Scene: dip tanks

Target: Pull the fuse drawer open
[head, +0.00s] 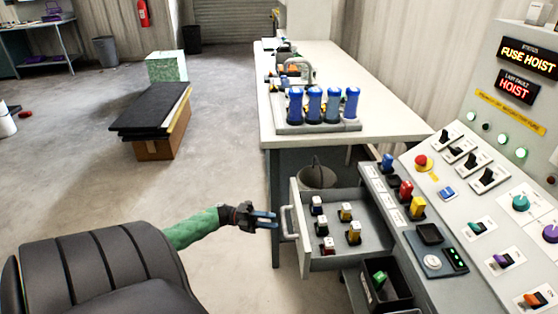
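The fuse drawer (348,262) is a pale grey tray standing out from the left side of the control console. My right gripper is not in view.
The console (450,215) with switches and knobs fills the right. A black bin (386,288) with a green-capped fuse is below the drawer. A white workbench (375,90) holds several blue cylinders (314,104). A bucket (318,172) is behind the drawer.

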